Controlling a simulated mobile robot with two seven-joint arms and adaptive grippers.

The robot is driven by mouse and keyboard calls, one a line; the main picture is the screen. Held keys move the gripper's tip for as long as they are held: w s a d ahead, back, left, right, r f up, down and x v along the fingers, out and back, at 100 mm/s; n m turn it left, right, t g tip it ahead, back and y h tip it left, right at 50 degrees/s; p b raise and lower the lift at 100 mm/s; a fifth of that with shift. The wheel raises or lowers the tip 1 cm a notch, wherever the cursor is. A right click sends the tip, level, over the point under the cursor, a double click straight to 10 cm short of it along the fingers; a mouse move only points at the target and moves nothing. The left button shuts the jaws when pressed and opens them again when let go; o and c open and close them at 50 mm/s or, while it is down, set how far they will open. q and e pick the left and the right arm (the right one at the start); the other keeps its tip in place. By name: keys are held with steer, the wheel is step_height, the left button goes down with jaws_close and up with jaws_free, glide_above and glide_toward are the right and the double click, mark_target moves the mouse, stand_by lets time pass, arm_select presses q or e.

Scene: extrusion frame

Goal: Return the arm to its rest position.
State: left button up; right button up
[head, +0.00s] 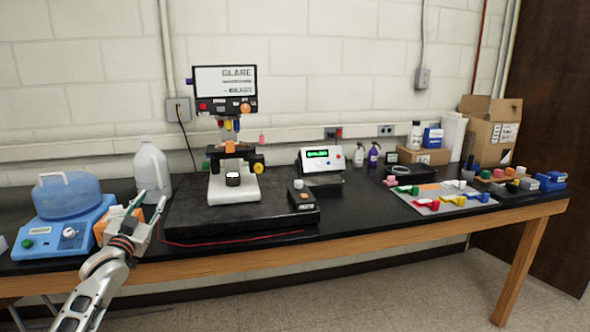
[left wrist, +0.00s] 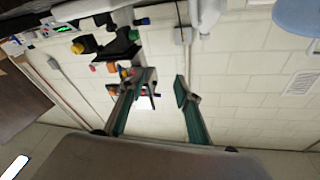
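My left arm (head: 97,288) comes in from the bottom left of the head view. My left gripper (head: 150,198) is in front of the left part of the black bench, its two fingers pointing up and apart. Nothing shows between them. In the left wrist view the fingers of the left gripper (left wrist: 165,78) are also spread, with the wall and bench equipment beyond, and that picture is turned upside down. My right arm and right gripper show in neither view.
A microscope-like instrument (head: 232,180) stands on a black slab. The floor (head: 400,295) in front is clear.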

arm_select(q)
steer(key=s+d+f+g, duration=0.25)
steer(key=s+f, duration=0.25)
steer(key=f, duration=0.4)
steer(key=s+d+f+m+g+h, duration=0.1)
steer(key=s+d+f, duration=0.4)
steer(key=f, duration=0.5)
steer(key=s+d+f+g, duration=0.2)
steer(key=s+f, duration=0.4)
steer(key=f, duration=0.3)
steer(key=s+d+f+g, duration=0.1)
steer(key=s+d+f, duration=0.3)
steer(key=s, duration=0.6)
steer(key=s+d+f+g+h, duration=0.1)
steer(key=s+d+f, duration=0.3)
steer(key=s, duration=0.6)
steer(key=s+d+f+g+h, duration=0.1)
steer(key=s+d+f, duration=0.3)
steer(key=s, duration=0.6)
steer(key=shift+s+d+f+n+g, duration=0.2)
steer(key=shift+s+f+n+g, duration=0.15)
steer(key=shift+f+g, duration=0.15)
steer(key=shift+c, duration=0.5)
steer(key=shift+c, duration=0.3)
steer(key=shift+w, duration=0.15)
